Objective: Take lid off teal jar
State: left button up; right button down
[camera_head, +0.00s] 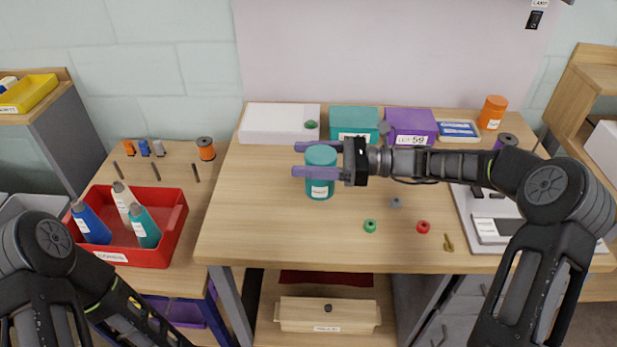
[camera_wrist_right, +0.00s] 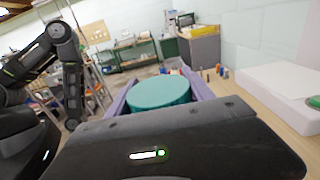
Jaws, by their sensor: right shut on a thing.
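The teal jar (camera_head: 320,189) stands upright on the wooden table, with a white label on its front. Its round teal lid (camera_head: 321,154) is at the top, and no gap shows between lid and jar. My right gripper (camera_head: 308,160) reaches in from the right, its two purple fingers level and shut on the lid from front and back. The front finger hides part of the seam. The right wrist view shows the lid top (camera_wrist_right: 158,92) between the fingers. Of my left arm only links show at the lower left; its gripper is out of view.
A white box (camera_head: 270,123), a teal box (camera_head: 354,121) and a purple box (camera_head: 410,124) line the table's back. Small green (camera_head: 370,226) and red (camera_head: 423,227) pieces lie front right. A red bin (camera_head: 170,235) holds bottles on the left. The table left of the jar is clear.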

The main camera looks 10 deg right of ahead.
jog(key=shift+f, duration=0.3)
jog(key=shift+f, duration=1.85)
jog(key=shift+f, duration=0.1)
jog(key=shift+f, duration=0.15)
jog(key=shift+c, duration=2.1)
grip_release()
jog(key=shift+r, duration=0.25)
jog(key=v, duration=1.2)
jog(key=shift+f+b, duration=0.1)
jog(key=shift+b, duration=0.2)
